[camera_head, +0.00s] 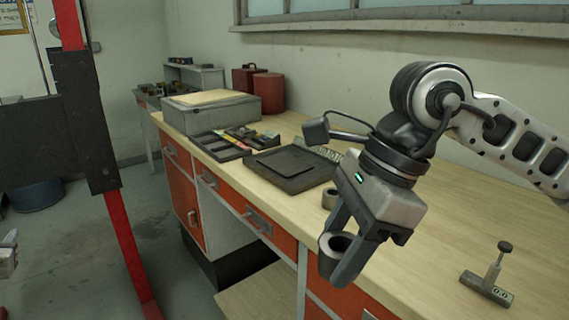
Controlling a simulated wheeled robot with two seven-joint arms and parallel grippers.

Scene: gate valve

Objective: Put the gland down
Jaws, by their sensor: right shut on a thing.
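My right gripper (342,253) is shut on the gland (327,262), a short grey ring with a round hole. It holds the gland in the air in front of the workbench's (420,255) front edge, with the hole facing up and slightly tilted. The fingers hide part of the ring. A small part of what looks like my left gripper (8,258) shows at the left edge; its fingers cannot be made out.
A second small grey ring (329,198) stands on the bench behind the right gripper. A dark flat plate (290,168), a parts tray (222,146) and a grey case (212,114) lie further back. A small T-shaped tool (488,285) stands at right. The right bench top is mostly clear.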

